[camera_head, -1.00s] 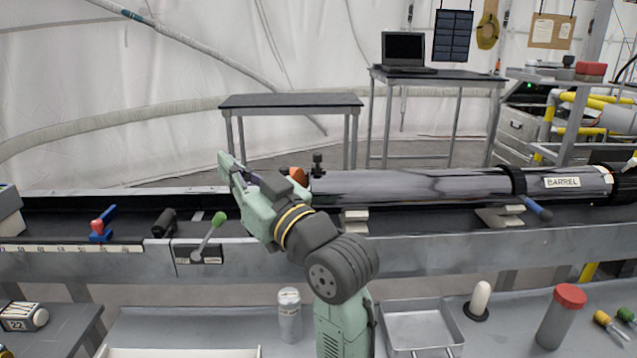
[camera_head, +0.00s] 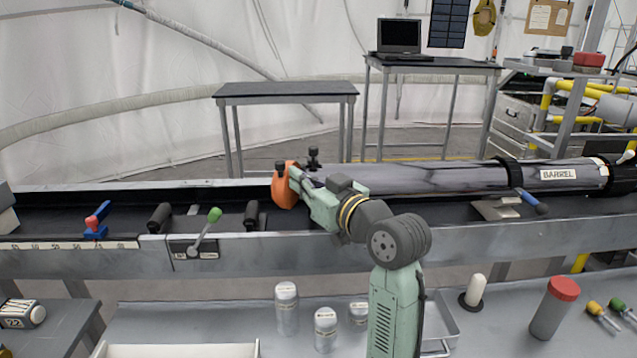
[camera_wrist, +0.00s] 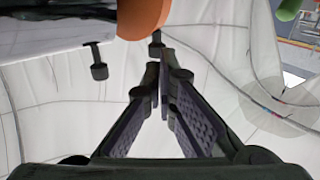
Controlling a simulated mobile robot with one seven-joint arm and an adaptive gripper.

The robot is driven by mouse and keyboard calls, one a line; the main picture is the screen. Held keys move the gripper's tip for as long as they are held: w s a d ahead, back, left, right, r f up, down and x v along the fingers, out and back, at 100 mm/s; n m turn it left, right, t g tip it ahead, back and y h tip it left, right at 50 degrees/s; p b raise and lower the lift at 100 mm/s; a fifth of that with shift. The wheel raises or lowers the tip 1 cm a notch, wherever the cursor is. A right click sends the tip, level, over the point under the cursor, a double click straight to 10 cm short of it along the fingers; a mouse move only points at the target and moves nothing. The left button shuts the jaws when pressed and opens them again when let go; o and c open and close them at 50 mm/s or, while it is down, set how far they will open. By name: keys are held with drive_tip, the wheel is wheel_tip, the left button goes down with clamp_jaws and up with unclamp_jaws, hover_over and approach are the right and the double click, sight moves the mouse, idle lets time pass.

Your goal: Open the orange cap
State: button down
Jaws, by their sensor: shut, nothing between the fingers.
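The orange cap (camera_head: 284,190) is at the left end of the dark, glossy barrel (camera_head: 430,176) in the head view. My gripper (camera_head: 294,174) reaches left along the barrel's end, and its tip overlaps the cap in the picture. In the wrist view the orange cap (camera_wrist: 143,14) is cut off by the top edge, just beyond my fingertips (camera_wrist: 165,72). The fingers meet at their tips with nothing between them. Whether they touch the cap is unclear. The join between cap and barrel is hidden by my gripper.
A black knob (camera_head: 314,157) stands on top of the barrel's left end. The barrel lies along a long grey trough (camera_head: 130,216). A green-knobbed lever (camera_head: 208,232) is on its front. Several canisters (camera_head: 286,308) stand on the bench below. The trough left of the cap looks partly free.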

sight(281, 168)
drive_tip(key=shift+p+x, duration=0.55)
drive_tip(key=shift+x, duration=1.5)
